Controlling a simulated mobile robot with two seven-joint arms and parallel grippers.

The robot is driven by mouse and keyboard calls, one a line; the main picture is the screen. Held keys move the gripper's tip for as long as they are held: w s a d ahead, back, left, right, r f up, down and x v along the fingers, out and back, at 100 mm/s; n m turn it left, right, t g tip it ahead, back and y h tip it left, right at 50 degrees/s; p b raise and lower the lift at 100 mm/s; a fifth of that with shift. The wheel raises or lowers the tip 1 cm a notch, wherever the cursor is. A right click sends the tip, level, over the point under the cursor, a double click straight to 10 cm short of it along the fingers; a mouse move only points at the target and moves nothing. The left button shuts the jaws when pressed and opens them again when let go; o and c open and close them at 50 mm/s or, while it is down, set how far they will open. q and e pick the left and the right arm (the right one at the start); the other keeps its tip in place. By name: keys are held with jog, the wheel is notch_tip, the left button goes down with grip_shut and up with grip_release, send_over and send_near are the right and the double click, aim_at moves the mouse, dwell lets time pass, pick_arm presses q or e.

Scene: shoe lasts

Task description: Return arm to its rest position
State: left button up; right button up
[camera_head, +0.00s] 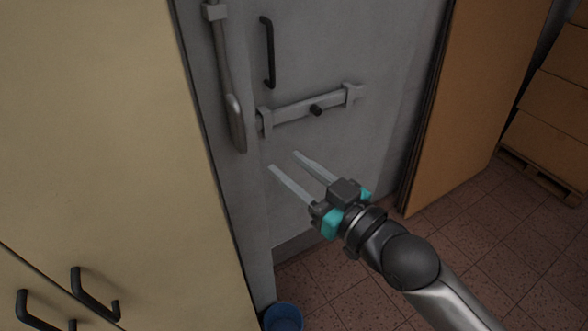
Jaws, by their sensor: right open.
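My right gripper (283,161) is open and empty, its two pale fingers pointing up and left. Its arm comes in from the bottom right. Nothing is between the fingers. I cannot tell how far the fingertips are from the door. My left gripper is not in view.
A beige cabinet (90,120) with black handles fills the left. The door has a black handle (268,52) and a vertical lever (236,122). A blue bucket (283,318) stands on the tiled floor. An orange-brown panel (470,100) and stacked boxes (555,100) on a pallet are right.

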dwell(0.4)
